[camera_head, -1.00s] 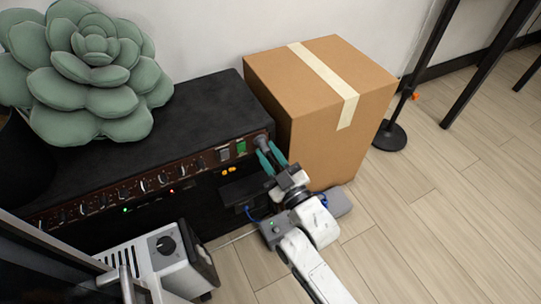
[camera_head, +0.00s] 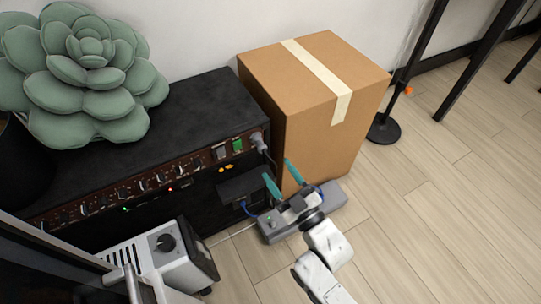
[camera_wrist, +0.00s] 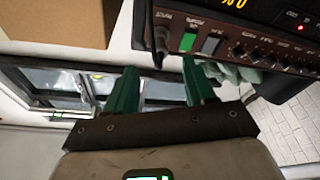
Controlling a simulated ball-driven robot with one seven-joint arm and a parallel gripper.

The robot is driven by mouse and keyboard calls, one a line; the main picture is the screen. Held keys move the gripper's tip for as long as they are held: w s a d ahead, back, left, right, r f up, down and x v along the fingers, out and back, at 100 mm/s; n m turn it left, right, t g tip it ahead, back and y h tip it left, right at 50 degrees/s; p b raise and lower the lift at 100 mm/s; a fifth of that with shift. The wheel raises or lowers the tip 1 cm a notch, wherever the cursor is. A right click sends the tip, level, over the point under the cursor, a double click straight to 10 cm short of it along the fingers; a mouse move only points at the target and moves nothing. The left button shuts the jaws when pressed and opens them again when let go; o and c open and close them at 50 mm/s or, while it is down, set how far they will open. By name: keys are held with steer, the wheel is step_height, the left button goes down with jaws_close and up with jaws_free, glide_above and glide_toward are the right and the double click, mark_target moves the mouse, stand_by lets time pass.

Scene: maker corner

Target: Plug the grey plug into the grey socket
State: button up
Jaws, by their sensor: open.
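The grey plug (camera_head: 257,139) sits at the right end of the black amplifier's front panel (camera_head: 170,176), next to the green switch. A dark cord hangs down from it. The plug also shows in the wrist view (camera_wrist: 160,38), against the panel beside the switches. The grey socket cannot be made out; the plug covers the panel there, and I cannot tell how deep it sits. My gripper (camera_head: 277,168) is open and empty, below and to the right of the plug and apart from it. Its teal fingers also show in the wrist view (camera_wrist: 159,67).
A cardboard box (camera_head: 315,135) stands close to the amplifier's right side. A grey power strip (camera_head: 329,203) lies on the floor beneath my gripper. A white-and-black appliance (camera_head: 165,262) stands at the front left. A green succulent-shaped object (camera_head: 85,75) rests on top.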

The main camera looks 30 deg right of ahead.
steer(key=v, duration=0.3)
steer(key=shift+s+f, duration=0.1)
steer(key=shift+s, duration=0.3)
steer(key=shift+w, duration=0.1)
